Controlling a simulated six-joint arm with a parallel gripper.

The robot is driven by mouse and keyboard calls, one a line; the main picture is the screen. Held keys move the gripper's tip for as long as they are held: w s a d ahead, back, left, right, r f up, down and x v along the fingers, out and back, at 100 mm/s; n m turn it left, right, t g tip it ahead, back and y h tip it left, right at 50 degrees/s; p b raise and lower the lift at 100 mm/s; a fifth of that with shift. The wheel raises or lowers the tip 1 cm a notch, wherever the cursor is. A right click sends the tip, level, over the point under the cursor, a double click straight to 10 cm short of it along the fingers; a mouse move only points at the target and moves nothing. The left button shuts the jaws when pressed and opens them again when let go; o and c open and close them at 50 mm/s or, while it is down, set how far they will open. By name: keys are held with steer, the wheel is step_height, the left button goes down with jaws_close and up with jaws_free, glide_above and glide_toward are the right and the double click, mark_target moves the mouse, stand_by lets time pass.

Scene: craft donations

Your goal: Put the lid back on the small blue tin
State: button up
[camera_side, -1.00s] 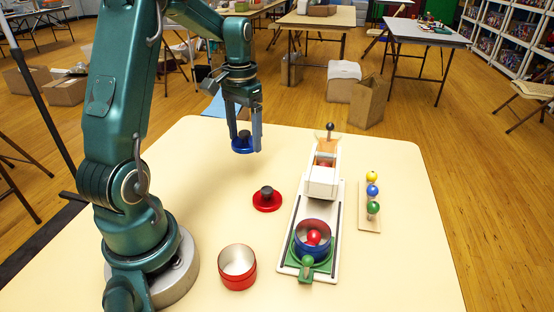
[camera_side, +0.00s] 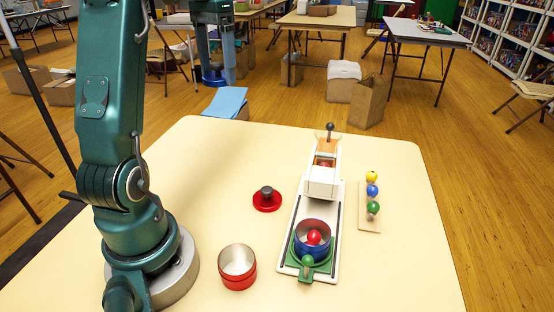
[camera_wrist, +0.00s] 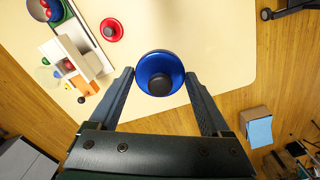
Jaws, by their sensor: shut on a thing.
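The blue lid (camera_side: 213,77) with a dark knob is held between the fingers of my gripper (camera_side: 216,68), high up near the top of the side view, beyond the table's far left part. In the wrist view the lid (camera_wrist: 158,64) sits between both fingertips. The small blue tin (camera_side: 312,249) stands open in a green holder at the near end of a white slide. A red ball (camera_side: 313,237) shows inside it. The tin (camera_wrist: 36,9) is partly cut off at the wrist view's upper left.
A red lid (camera_side: 266,204) lies on the table and an open red tin (camera_side: 237,280) stands nearer. The white slide (camera_side: 323,182) has a raised housing. A small board (camera_side: 368,222) with coloured balls is right of it. The table's left far area is clear.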

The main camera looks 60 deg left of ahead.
steer(key=shift+r, duration=0.45)
steer(key=shift+w+d+r, duration=0.15)
steer(key=shift+d+r, duration=0.05)
steer(key=shift+r, duration=0.05)
steer(key=w+d+m, duration=0.3)
steer(key=d+m, duration=1.2)
steer(key=d, duration=1.3)
steer(key=shift+s+d+f, duration=0.1)
steer(key=shift+d+f, duration=0.05)
steer(key=shift+f, duration=4.25)
steer(key=shift+s+d+f, duration=0.1)
steer(key=shift+d+f, duration=0.05)
steer(key=shift+f, duration=4.25)
steer(key=shift+f, duration=0.15)
steer(key=o, duration=1.1)
